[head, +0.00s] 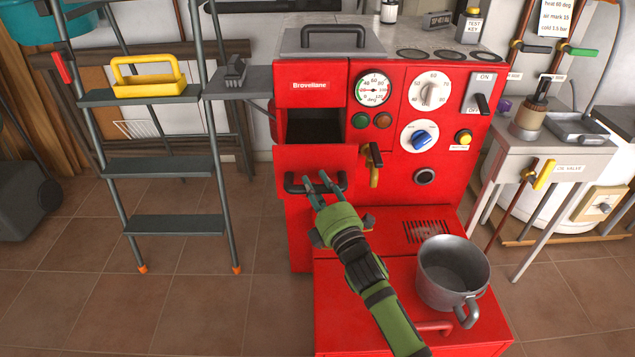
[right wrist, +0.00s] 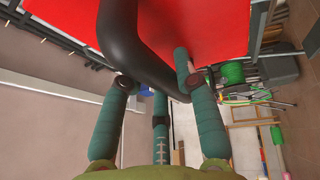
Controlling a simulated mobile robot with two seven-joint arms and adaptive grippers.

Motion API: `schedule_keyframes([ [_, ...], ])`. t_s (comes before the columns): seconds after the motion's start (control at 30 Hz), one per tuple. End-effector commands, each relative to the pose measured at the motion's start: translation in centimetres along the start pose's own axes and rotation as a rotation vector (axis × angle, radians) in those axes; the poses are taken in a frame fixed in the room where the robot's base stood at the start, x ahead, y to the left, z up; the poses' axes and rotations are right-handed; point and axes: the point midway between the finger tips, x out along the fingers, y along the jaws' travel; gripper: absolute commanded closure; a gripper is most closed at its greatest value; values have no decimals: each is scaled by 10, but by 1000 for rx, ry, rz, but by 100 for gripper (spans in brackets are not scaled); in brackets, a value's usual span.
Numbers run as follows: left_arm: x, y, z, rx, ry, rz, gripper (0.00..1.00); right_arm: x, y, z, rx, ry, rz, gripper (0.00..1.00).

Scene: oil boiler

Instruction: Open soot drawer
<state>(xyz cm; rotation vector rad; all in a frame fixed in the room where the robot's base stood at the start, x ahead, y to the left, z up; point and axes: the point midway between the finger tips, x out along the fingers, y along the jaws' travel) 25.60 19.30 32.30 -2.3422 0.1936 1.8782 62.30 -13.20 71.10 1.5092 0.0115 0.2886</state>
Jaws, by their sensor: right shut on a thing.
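The red soot drawer (head: 300,159) is in the upper left of the red boiler in the head view. Its front stands forward of the boiler face, and a dark opening (head: 314,126) shows above and behind it. Its black bar handle (head: 292,187) runs across the front. My right gripper (head: 322,186) is shut on this handle. In the right wrist view the teal fingers (right wrist: 150,92) sit around the thick black handle (right wrist: 122,40), with the red drawer front (right wrist: 215,28) behind it. My left gripper is not in view.
A grey pot (head: 447,268) stands on the low red front part of the boiler, right of my right arm. A yellow-and-black lever (head: 375,163) is close to the drawer's right side. A ladder (head: 160,168) stands to the left, with clear floor (head: 195,290) in front.

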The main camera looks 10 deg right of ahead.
Motion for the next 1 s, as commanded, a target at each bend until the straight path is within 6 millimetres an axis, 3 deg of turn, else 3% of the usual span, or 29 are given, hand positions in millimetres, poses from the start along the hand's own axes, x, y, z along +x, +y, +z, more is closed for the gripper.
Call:
schedule_keyframes([
  [0.23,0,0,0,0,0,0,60,0,0,0,-3,0,1,100],
  [0.27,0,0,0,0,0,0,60,0,0,0,-3,0,1,61],
  [0.3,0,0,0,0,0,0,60,0,0,0,-3,0,1,45],
  [0.73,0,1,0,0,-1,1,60,-5,-1,0,-1,0,-1,44],
  [0.87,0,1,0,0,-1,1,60,-24,-2,0,-2,0,-2,44],
  [1.0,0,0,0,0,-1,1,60,-55,-2,0,-1,-1,-4,44],
])
